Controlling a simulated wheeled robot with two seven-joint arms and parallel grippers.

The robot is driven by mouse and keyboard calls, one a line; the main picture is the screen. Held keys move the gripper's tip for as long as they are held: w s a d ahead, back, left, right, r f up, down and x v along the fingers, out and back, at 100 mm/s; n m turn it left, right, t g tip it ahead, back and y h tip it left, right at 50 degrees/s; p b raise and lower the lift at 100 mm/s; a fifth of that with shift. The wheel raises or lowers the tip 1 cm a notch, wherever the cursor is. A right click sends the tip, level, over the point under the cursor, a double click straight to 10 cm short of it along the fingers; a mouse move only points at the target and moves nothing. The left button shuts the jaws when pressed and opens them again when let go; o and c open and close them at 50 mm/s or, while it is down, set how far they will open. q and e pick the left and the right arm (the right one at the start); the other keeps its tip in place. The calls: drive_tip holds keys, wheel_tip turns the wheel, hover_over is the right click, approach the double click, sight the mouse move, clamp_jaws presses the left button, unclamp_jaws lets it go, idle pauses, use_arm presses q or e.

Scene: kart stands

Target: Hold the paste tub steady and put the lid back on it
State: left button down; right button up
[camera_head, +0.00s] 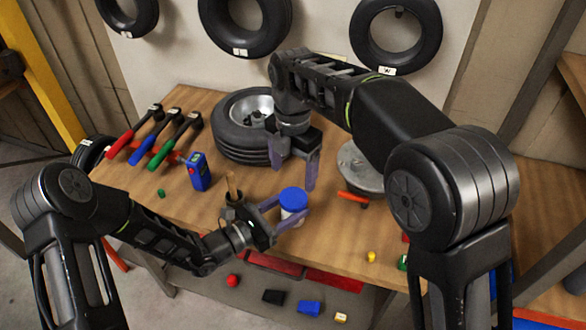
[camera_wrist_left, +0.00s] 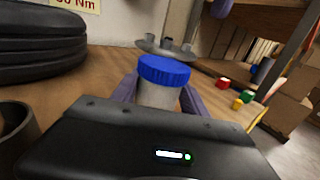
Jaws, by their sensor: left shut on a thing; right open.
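The paste tub (camera_head: 291,214) is white and stands upright near the front edge of the wooden table. The blue lid (camera_head: 293,198) lies on top of it and looks level; I cannot tell whether it is fully pressed down. In the left wrist view the lid (camera_wrist_left: 164,69) covers the top of the tub (camera_wrist_left: 158,96). My left gripper (camera_head: 291,208) is shut on the tub's sides, below the lid. My right gripper (camera_head: 294,178) is open and empty, pointing down just above and behind the lid, apart from it.
A dark cup (camera_head: 235,213) with a wooden handle stands left of the tub. A tyre on a rim (camera_head: 240,140) lies behind, and a metal disc (camera_head: 358,172) with an orange-handled tool (camera_head: 352,197) lies right. A blue device (camera_head: 199,172) and several coloured-handled tools are at left.

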sight(293, 197)
drive_tip(key=shift+f, duration=4)
drive_tip(key=c, duration=1.5)
drive_tip(key=m, duration=0.6)
drive_tip(key=shift+m, duration=0.4)
drive_tip(key=m, duration=1.2)
drive_tip(key=shift+m, duration=0.4)
drive_tip(key=m, duration=0.6)
